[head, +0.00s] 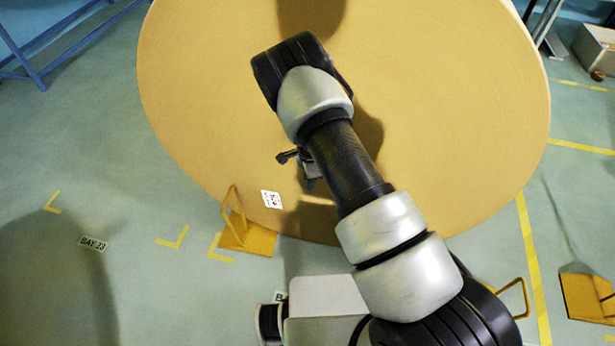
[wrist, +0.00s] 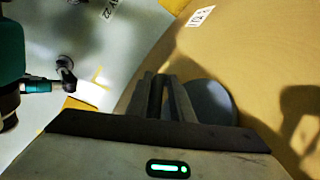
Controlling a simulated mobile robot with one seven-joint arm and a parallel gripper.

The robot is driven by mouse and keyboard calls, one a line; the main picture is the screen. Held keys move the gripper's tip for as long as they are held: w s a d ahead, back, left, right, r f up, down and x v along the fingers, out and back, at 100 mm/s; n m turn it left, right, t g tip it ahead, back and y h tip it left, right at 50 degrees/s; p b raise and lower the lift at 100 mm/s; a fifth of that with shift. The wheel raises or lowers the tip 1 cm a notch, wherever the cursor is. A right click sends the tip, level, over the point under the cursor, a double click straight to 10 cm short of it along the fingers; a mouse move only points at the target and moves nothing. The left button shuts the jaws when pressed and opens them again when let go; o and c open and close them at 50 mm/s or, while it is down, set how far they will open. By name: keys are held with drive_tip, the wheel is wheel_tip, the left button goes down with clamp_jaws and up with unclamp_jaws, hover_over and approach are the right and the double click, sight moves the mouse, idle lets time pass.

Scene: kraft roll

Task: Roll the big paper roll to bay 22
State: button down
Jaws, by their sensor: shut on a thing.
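The big paper roll (head: 440,120) stands on its rim, its round tan face filling the head view. A white label (head: 270,199) is on its lower left; the label also shows in the wrist view (wrist: 200,16). My gripper (head: 296,160) is at the face, left of my forearm. In the wrist view its fingers (wrist: 165,95) are close together beside a dark round opening (wrist: 212,102), apparently shut on the core's edge; the contact is partly hidden. The bay 22 floor sign (wrist: 109,8) shows partly in the wrist view.
A yellow chock with a loop handle (head: 250,240) sits by the roll's lower left. Another chock (head: 588,298) lies at right. A BAY 23 sign (head: 93,243) is on the left floor. A blue rack (head: 40,60) stands back left, a grey box (head: 597,47) back right. Left floor is mostly clear.

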drive_tip(key=shift+n+t+y, duration=0.3)
drive_tip(key=shift+y, duration=0.1)
drive_tip(key=shift+w+a+r, duration=0.15)
drive_tip(key=shift+w+a, duration=0.25)
drive_tip(key=shift+a, duration=0.45)
drive_tip(key=shift+w+a+r, duration=0.2)
drive_tip(key=shift+w+a, duration=0.2)
drive_tip(key=shift+a, duration=0.5)
drive_tip(key=shift+w+a+r, duration=0.15)
drive_tip(key=shift+w+a, duration=0.25)
drive_tip(key=shift+a, duration=0.45)
drive_tip(key=c, duration=1.8)
unclamp_jaws()
drive_tip(key=shift+f, duration=0.1)
drive_tip(key=shift+o, duration=0.6)
drive_tip(key=shift+w+a+f, duration=0.15)
drive_tip(key=shift+w+f, duration=0.05)
drive_tip(key=shift+s+d+f, duration=0.1)
drive_tip(key=shift+s+d, duration=0.1)
drive_tip(key=shift+d, duration=0.3)
drive_tip(key=shift+s+d+f, duration=0.1)
drive_tip(key=shift+s+d, duration=0.1)
drive_tip(key=shift+d, duration=0.5)
drive_tip(key=a+p+v, duration=0.1)
drive_tip(key=p+v, duration=1.2)
drive_tip(key=v, duration=0.7)
drive_tip(key=shift+a, duration=0.25)
